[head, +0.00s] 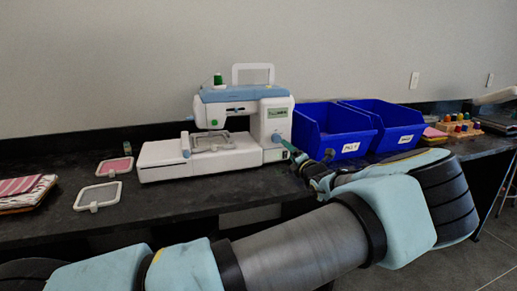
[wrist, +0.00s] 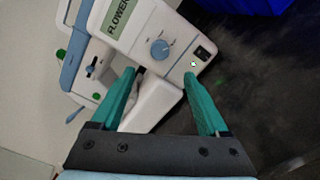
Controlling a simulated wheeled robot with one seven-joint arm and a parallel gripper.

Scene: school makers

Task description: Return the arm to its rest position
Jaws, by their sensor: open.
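My gripper (wrist: 160,78) is open in the wrist view, its two teal fingers spread apart with nothing held between them. In the head view my gripper (head: 288,146) is at the right end of the white and blue embroidery machine (head: 271,122), partly hidden by my wrist. My arm reaches across the front of the counter. In the wrist view the machine's front shows a dial (wrist: 160,49), a dark switch (wrist: 202,52) and a small green light (wrist: 193,64) near the right fingertip. I cannot tell whether the fingers touch the machine.
Two blue bins (head: 333,127) (head: 391,120) stand right of the machine, close to my wrist. Embroidery hoops (head: 98,194) (head: 115,166) and folded fabric (head: 22,191) lie on the dark counter (head: 160,200) at left. Thread spools (head: 464,127) stand at far right.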

